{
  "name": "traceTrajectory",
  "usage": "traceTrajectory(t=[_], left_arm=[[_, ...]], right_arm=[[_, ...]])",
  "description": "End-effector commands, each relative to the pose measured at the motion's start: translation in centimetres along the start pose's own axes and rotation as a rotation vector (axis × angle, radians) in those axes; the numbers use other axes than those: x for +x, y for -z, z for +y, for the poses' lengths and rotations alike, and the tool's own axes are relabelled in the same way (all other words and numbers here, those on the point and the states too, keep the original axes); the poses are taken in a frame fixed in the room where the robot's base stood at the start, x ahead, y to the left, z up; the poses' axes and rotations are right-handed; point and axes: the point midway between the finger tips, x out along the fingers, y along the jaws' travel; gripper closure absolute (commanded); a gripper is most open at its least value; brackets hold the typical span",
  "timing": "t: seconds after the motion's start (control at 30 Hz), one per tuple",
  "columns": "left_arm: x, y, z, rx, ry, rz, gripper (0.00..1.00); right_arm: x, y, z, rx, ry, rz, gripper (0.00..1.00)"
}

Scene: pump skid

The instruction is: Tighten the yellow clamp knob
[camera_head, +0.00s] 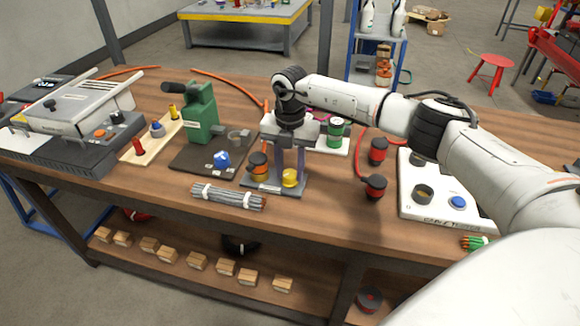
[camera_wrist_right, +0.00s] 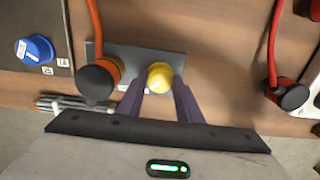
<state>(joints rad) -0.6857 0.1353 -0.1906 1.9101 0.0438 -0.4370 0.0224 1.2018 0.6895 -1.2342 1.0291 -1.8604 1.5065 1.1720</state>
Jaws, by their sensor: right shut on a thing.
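The yellow clamp knob (camera_head: 290,178) sits on a small grey plate (camera_head: 262,186) near the front of the workbench. In the right wrist view the knob (camera_wrist_right: 160,76) lies between the tips of my right gripper's two purple fingers. My right gripper (camera_head: 289,172) points down from above and is shut on the knob. An orange cable end with a black cap (camera_head: 257,165) stands on the same plate, left of the knob; it also shows in the right wrist view (camera_wrist_right: 98,82). My left gripper is not in view.
A bundle of grey rods (camera_head: 228,197) lies in front of the plate. A green press (camera_head: 203,112) with a blue knob (camera_head: 221,159) stands to the left. Red-cabled black connectors (camera_head: 375,187) and a white cable-tester board (camera_head: 440,208) are to the right. Bare wood lies between.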

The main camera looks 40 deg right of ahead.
Motion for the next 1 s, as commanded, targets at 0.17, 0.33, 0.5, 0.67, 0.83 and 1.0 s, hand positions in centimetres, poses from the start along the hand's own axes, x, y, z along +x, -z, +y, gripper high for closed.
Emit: traceTrajectory(t=[0.17,0.33,0.5,0.67,0.83,1.0], left_arm=[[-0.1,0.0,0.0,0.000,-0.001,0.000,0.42],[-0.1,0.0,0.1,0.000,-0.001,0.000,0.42],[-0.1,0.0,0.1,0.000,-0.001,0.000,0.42],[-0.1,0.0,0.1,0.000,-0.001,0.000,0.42],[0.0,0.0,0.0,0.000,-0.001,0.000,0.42],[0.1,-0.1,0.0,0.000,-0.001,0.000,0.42]], right_arm=[[-0.2,-0.2,0.1,0.012,-0.005,-0.006,0.90],[-0.2,-0.2,0.1,0.012,-0.005,-0.006,0.90],[-0.2,-0.2,0.1,0.012,-0.005,-0.006,0.56],[-0.1,-0.1,0.0,0.010,-0.003,-0.003,0.49],[-0.1,-0.1,0.0,0.009,-0.002,-0.002,0.49],[-1.6,-0.2,0.1,0.009,-0.004,-0.004,0.49]])
